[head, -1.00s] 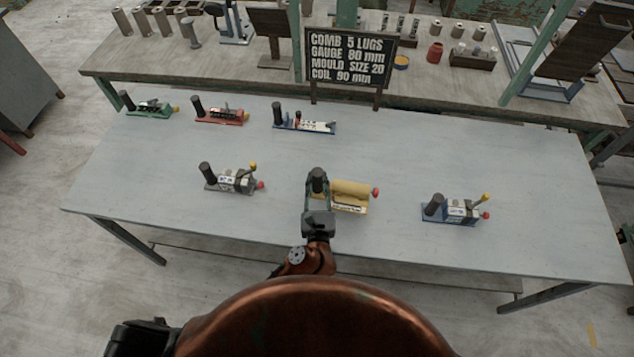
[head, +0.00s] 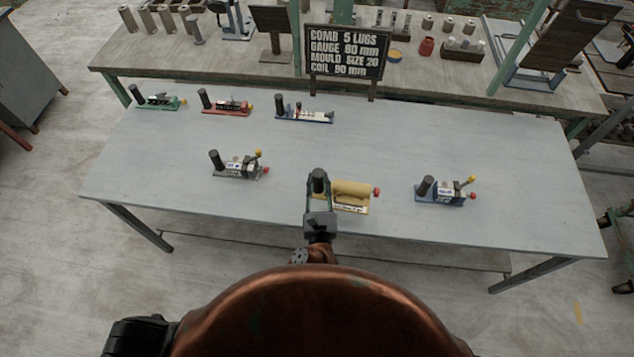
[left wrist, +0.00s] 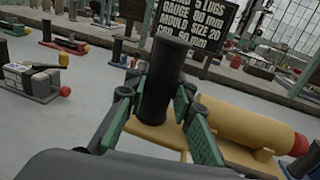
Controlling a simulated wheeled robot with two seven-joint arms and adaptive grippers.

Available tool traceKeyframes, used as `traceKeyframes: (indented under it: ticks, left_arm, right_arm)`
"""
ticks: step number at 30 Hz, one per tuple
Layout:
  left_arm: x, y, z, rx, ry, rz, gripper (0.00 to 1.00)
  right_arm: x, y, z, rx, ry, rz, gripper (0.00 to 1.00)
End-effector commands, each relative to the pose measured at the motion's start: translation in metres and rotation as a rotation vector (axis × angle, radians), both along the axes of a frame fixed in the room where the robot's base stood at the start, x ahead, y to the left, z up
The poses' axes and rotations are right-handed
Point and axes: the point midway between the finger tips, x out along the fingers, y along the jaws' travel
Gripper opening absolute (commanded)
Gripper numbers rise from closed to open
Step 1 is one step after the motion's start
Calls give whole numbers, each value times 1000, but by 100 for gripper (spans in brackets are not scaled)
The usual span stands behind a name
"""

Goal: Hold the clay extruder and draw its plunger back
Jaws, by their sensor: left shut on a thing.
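The clay extruder, with a yellow barrel (head: 352,187), a red knob (head: 377,191) at its right end and a dark upright post (head: 318,175) at its left, is near the table's front middle. My left gripper (head: 318,190) is shut on this post. In the left wrist view the green-padded fingers stand on both sides of the upright post (left wrist: 163,75), with the yellow barrel (left wrist: 245,122) to the right. Whether the extruder's base touches the table is unclear. My right gripper is not in view.
On the table (head: 200,205), a grey device (head: 238,168) stands left and a blue-based one (head: 447,190) right. Green (head: 160,102), red (head: 228,106) and blue (head: 308,115) devices line the back. A dark sign (head: 345,52) stands behind. Table around the extruder is clear.

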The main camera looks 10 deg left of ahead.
Motion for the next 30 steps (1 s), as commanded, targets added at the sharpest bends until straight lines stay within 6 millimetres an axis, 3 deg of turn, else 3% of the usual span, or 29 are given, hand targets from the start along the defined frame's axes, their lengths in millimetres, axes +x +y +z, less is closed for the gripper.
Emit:
traceKeyframes:
  ticks: [30]
  left_arm:
    - [42, 6, -35, -4, -4, 3, 0]
  right_arm:
    - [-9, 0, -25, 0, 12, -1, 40]
